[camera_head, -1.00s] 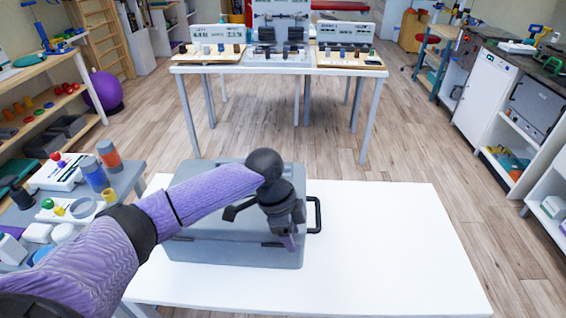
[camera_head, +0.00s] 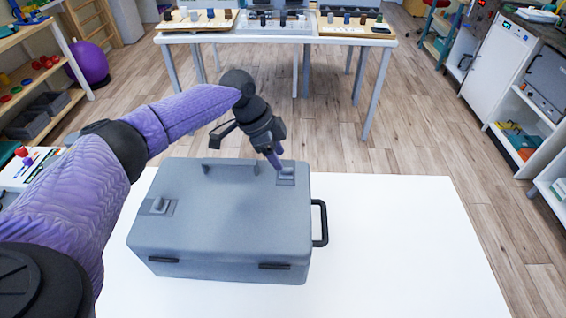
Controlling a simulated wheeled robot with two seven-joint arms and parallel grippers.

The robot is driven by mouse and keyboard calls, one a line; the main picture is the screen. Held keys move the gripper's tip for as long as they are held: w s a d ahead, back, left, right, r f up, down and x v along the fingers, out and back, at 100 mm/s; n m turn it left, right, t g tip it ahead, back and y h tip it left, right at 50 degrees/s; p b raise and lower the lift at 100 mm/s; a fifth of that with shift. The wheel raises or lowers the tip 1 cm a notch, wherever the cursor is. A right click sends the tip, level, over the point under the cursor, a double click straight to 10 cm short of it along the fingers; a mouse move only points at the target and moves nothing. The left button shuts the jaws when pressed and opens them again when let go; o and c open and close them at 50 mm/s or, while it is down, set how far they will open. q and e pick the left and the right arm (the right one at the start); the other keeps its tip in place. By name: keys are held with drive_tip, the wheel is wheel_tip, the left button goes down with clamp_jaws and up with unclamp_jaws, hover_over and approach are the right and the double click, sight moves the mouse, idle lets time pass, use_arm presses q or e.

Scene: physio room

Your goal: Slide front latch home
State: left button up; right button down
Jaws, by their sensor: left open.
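A grey case (camera_head: 225,225) lies on the white table, its lid facing up. A small latch (camera_head: 158,205) sits in a recessed plate at the lid's left edge. A second latch (camera_head: 287,178) sits in a similar plate near the lid's far right corner. I cannot tell which one is the front latch. My left gripper (camera_head: 277,163) is open, pointing down at the far right latch; its fingertips are close to it, and contact cannot be made out. The fingers partly cover that plate. My right gripper is not in view.
The case has a black side handle (camera_head: 321,222) on the right and a grey raised bar (camera_head: 229,168) along the lid's far edge. The white table (camera_head: 400,250) is bare right of the case. Another table (camera_head: 275,37) with small items stands beyond a floor gap.

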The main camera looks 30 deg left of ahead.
sight(285, 168)
use_arm(q)
drive_tip(key=x, duration=0.3)
drive_tip(key=shift+d+f, duration=0.1)
drive_tip(key=shift+f, duration=0.2)
drive_tip(key=shift+c, duration=0.3)
clamp_jaws()
